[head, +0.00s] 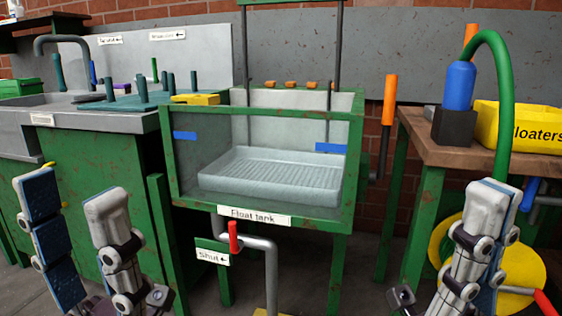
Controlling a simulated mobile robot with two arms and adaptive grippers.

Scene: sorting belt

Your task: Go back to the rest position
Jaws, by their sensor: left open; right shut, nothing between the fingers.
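My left gripper (73,193) is at the lower left of the head view. Its two fingers stand upright and well apart, with nothing between them. My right gripper (492,196) is at the lower right, in front of the workbench. Its fingers point up and are closed together, with no object seen in them. Both grippers are in the foreground, apart from the float tank (348,218) that stands between them farther back.
A sink counter (60,118) stands at left. A red-handled valve (233,238) and grey pipe (271,268) are below the tank. At right, a wooden bench (425,145) holds a blue bottle (459,85) and a yellow "loaters" bin (490,118). A green hose (508,85) arches behind my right gripper.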

